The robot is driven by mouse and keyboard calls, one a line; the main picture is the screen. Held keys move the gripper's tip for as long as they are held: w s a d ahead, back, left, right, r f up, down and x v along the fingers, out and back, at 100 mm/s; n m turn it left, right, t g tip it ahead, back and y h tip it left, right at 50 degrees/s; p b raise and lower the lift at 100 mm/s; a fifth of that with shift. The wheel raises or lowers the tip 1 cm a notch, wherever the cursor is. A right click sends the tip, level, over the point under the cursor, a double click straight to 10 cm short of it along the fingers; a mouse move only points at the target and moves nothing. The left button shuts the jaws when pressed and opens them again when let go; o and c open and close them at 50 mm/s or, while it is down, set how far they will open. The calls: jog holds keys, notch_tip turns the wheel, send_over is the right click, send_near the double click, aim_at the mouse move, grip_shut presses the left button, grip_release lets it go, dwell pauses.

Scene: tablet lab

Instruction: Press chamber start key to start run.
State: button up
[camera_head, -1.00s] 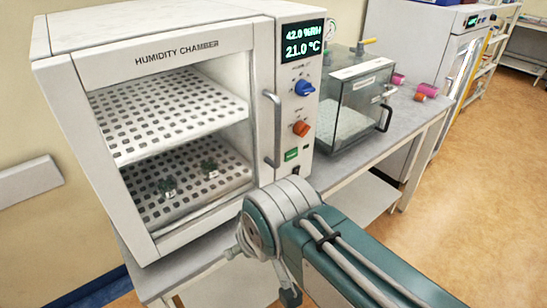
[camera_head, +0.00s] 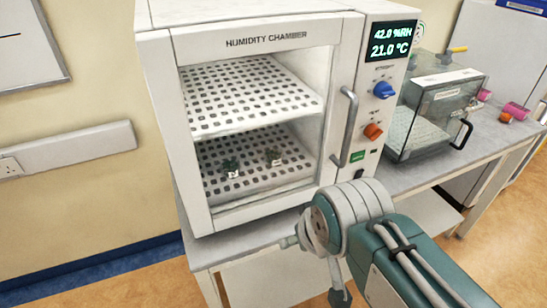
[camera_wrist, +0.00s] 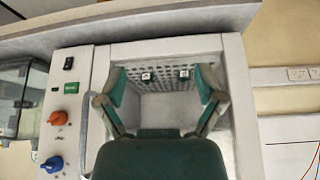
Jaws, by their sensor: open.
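The white humidity chamber (camera_head: 300,200) stands on a bench, its door shut with a window. A green key (camera_head: 358,156), probably the start key, is low on its right-hand panel; its label is too small to read. The key also shows in the wrist view (camera_wrist: 66,86), left of the fingers. The display (camera_head: 388,45) reads 42.0 %RH and 21.0 °C. My gripper (camera_wrist: 162,85) is open and empty, its two green fingers spread in front of the chamber window, apart from the key. In the head view, my arm hides most of the gripper.
A blue knob (camera_head: 384,89) and an orange knob (camera_head: 372,131) sit above the key, a black switch (camera_head: 360,174) below. The door handle (camera_head: 346,128) stands out left of the panel. A clear box (camera_head: 436,105) is to the right on the bench (camera_head: 500,145).

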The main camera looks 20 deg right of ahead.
grip_shut()
dwell(1.3)
